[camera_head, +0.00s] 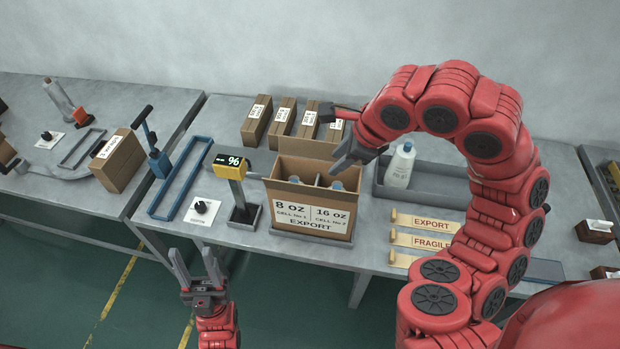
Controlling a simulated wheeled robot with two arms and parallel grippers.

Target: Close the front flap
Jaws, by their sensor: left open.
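The cardboard box (310,222) stands in the middle of the table with its top open. Its front is printed "8 OZ", "16 OZ" and "EXPORT". Bottles with blue caps (336,186) stand inside. I cannot clearly separate the front flap from the printed front panel. A cardboard panel (303,147) stands up at the back of the box. My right gripper (340,160) hangs above the box's right back edge; whether its jaws are apart is unclear. My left gripper (194,262) is open and empty, low in front of the table, left of the box.
A post with a yellow display reading 96 (230,167) stands just left of the box. A grey tray (430,187) with a white bottle (399,166) is to the right. "EXPORT" and "FRAGILE" stamps (425,241) lie front right. Several small cartons (283,118) stand behind.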

